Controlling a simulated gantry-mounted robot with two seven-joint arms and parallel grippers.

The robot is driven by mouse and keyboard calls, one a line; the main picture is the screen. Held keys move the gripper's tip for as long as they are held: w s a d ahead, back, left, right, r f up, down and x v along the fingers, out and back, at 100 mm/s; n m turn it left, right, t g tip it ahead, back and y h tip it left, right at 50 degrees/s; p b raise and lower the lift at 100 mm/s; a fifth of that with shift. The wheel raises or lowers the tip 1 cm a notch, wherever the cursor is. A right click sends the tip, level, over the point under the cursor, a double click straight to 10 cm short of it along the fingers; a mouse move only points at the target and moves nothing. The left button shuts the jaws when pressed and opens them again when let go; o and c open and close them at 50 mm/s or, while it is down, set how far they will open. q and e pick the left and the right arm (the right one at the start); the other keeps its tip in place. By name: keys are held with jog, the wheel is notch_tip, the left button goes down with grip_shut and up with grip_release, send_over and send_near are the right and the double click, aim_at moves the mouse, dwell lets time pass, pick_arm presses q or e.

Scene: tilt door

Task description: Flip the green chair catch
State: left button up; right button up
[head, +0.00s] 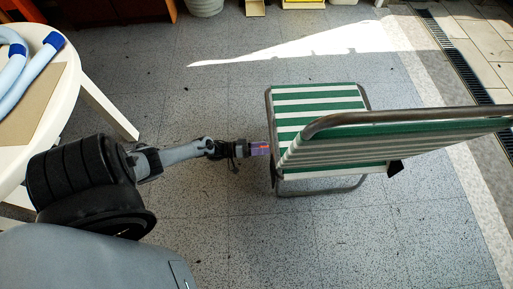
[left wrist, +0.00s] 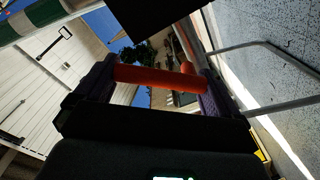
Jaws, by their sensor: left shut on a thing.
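The folding chair (head: 315,98) has green and white striped fabric on a grey metal tube frame. It stands upright on the floor right of centre in the head view. My left gripper (head: 262,147) is at the left edge of its seat. In the left wrist view an orange-red bar (left wrist: 155,77), apparently the chair catch, spans between the purple fingers, and the gripper is shut on it. How the bar joins the chair frame is hidden. Part of the striped fabric (left wrist: 42,40) shows at the upper left of the left wrist view. My right gripper is out of view.
A round white table (head: 75,75) with blue tubes (head: 35,70) on it stands at the left, beside my arm. A grey bucket (head: 205,7) stands at the back. A drain grating (head: 455,60) runs along the right. The speckled floor in front of the chair is clear.

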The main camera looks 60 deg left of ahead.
pick_arm(q)
jog(key=n, duration=0.3)
jog(key=shift+w+a+r, duration=0.15)
jog(key=shift+w+a, duration=0.05)
jog(key=shift+a, duration=0.15)
jog(key=n, duration=0.3)
jog(key=a+n, duration=0.1)
jog(key=shift+w+a+n, duration=0.1)
jog(key=shift+w+n, duration=0.15)
jog(key=shift+n, duration=0.15)
jog(key=o, duration=1.1)
jog(key=shift+s+a, duration=0.1)
jog(key=v, duration=1)
jog(key=shift+s, duration=0.3)
